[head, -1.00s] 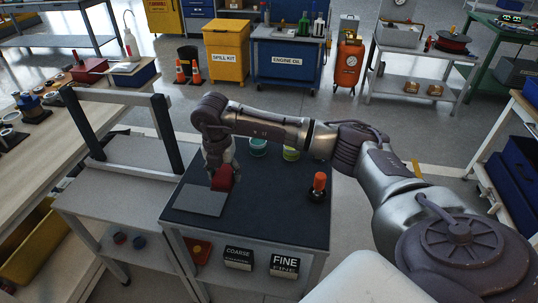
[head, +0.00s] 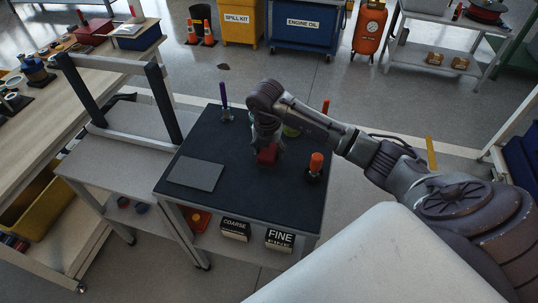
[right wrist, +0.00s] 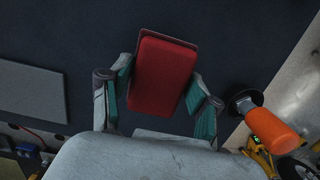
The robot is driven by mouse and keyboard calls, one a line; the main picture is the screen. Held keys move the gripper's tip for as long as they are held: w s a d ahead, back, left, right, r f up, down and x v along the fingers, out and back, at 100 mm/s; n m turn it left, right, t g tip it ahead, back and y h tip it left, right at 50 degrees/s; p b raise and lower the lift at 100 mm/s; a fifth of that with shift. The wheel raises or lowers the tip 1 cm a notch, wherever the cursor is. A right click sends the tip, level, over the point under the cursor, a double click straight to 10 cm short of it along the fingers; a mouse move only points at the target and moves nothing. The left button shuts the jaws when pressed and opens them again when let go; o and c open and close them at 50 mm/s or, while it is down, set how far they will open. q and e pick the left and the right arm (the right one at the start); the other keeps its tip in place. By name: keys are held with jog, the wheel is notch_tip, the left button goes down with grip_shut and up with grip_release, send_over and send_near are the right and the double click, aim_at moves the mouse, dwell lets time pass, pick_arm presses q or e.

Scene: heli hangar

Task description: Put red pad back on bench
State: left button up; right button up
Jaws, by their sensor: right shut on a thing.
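The red pad (head: 267,155) is a small red block at the tip of my right gripper (head: 266,145), over the dark bench top (head: 225,200). In the right wrist view the red pad (right wrist: 163,75) sits between the two green-lined fingers of my right gripper (right wrist: 160,95), which is shut on it. Whether the pad touches the bench top is hard to tell. A flat grey plate (head: 195,174) lies on the bench to the left of the pad. My left gripper is not in view.
An orange-handled tool (head: 316,166) stands to the right of the pad, and a purple-handled one (head: 224,103) behind left. A yellow-green container (head: 291,131) is partly hidden behind my arm. Boxes marked COARSE (head: 235,229) and FINE (head: 279,239) sit on the shelf below.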

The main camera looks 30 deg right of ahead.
aim_at(269, 157)
jog(key=shift+f, duration=1.45)
jog(key=shift+f, duration=0.1)
jog(key=o, duration=1.1)
jog(key=r, duration=0.8)
jog(key=s+a+r+b, duration=0.1)
jog(key=r, duration=0.3)
jog(key=shift+a+r, duration=0.1)
